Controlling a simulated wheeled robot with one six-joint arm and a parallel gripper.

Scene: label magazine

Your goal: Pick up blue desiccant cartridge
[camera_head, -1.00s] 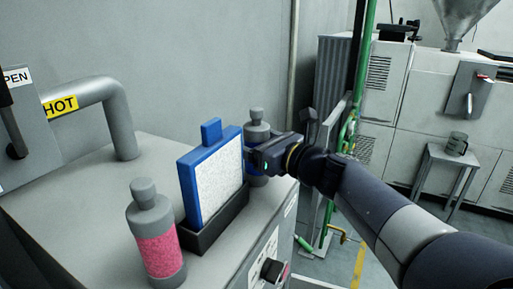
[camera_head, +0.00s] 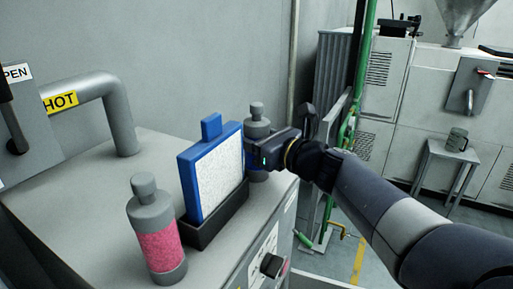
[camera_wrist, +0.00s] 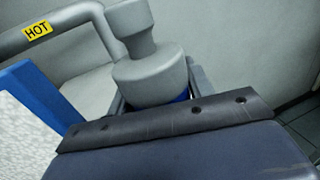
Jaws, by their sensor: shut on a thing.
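The blue desiccant cartridge (camera_head: 257,130) has a grey cap with a knob and a blue body. It stands upright on the grey cabinet top behind the blue-framed filter panel, partly hidden by the panel and my gripper. My gripper (camera_head: 262,151) reaches in from the right and is shut on the cartridge's body. In the wrist view, the cartridge's grey cap (camera_wrist: 148,75) rises between my fingers, with a strip of blue below it. My gripper's body hides most of the blue part. I cannot tell whether the base touches the cabinet.
A blue-framed white filter panel (camera_head: 216,172) stands in a dark holder (camera_head: 216,222) close to the left of my gripper. A pink cartridge (camera_head: 157,235) stands at the front left. A grey pipe (camera_head: 118,110) labelled HOT bends down at the back. A wall is behind.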

